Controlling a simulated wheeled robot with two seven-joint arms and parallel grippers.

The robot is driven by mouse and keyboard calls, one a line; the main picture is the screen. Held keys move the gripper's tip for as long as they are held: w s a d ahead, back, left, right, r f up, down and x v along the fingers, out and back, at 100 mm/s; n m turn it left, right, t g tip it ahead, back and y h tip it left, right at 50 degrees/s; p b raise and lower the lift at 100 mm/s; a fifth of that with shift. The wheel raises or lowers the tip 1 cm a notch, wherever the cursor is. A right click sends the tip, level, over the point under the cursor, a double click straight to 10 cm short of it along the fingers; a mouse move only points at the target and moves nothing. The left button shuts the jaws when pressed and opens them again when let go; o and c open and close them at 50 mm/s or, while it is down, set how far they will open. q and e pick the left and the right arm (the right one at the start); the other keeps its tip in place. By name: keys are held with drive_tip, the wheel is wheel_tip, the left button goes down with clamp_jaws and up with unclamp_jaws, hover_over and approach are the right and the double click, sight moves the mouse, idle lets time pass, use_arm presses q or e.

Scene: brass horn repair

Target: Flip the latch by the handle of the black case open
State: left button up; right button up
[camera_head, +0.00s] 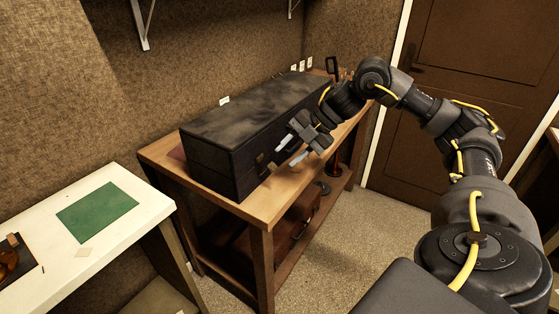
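The black case (225,160) lies closed on a wooden bench, long side toward me. A small brass-coloured latch (260,158) shows on its front face, left of my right gripper. A brownish piece just below and right of it may be part of the handle; it is too small to tell. My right gripper (286,154) is at the front of the case, its two pale fingers apart and empty, pointing left toward the latch. I cannot tell whether a fingertip touches the case. The gripper and forearm hide the right part of the front face. My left gripper is out of view.
The wooden bench (262,213) has a narrow bare strip before the case and a lower shelf with brown items. A white table (120,225) with a green mat (97,212) stands at left. Small items stand behind the case. A brown door (475,100) is at right.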

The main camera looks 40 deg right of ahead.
sight(274, 167)
drive_tip(key=x, duration=0.2)
drive_tip(key=shift+w+a+f, duration=0.15)
drive_tip(key=shift+a+f, duration=0.1)
drive_tip(key=shift+w+a+f, duration=0.3)
drive_tip(key=shift+a+f, duration=0.05)
drive_tip(key=shift+f, duration=0.2)
drive_tip(key=shift+c, duration=0.2)
